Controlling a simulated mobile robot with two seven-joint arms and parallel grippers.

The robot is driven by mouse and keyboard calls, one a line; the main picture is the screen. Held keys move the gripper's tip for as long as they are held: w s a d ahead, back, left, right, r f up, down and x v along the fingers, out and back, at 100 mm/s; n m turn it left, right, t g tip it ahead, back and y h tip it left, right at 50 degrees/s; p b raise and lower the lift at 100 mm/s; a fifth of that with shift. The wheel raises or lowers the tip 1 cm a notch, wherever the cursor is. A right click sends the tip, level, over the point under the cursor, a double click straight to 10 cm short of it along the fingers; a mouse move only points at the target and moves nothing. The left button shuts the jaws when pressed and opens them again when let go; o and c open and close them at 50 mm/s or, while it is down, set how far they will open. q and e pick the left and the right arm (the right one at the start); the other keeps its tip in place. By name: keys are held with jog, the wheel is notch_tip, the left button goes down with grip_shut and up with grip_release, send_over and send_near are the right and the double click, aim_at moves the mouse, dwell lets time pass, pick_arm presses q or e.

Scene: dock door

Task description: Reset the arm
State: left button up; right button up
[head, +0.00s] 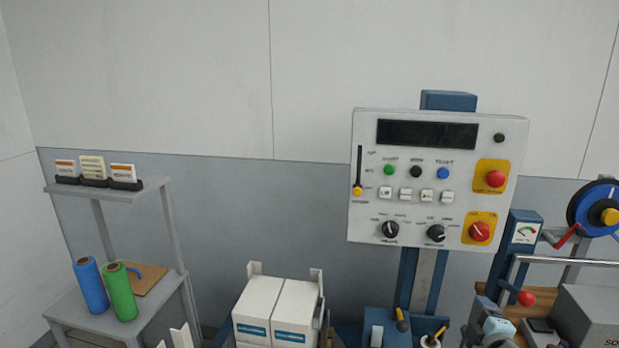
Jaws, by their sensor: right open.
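A white control panel (437,180) stands on a blue post, with a dark display (427,134). A lever with a yellow knob (357,190) is at its left, the knob low in the slot. A red button (495,179) and a red rotary switch (479,232) sit on yellow plates at its right. A blue wheel (583,212) with a yellow hub and a red-gripped handle (567,236) is at the right edge. My left gripper is not in view.
White boxes (275,308) stand bottom centre. Blue (91,285) and green (120,292) rolls stand on a grey stand at left, under a shelf (148,187) with cards. A gauge (526,233) and a grey box (592,315) are at right. Wall space above is clear.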

jog(key=s+a+f+m+g+y, duration=0.1)
jog(key=s+a+f+m, duration=0.2)
jog(key=s+a+f, duration=0.3)
jog(key=s+a+f+m+g+y+p, duration=0.1)
jog(key=s+a+f+m, duration=0.3)
jog(key=s, duration=1)
jog(key=s+a+f+m+g+y, duration=0.2)
jog(key=s+a+f+m+y, duration=0.1)
jog(key=s+a+f, duration=0.5)
jog(key=s+a, duration=0.3)
jog(key=shift+m+g+p, duration=0.4)
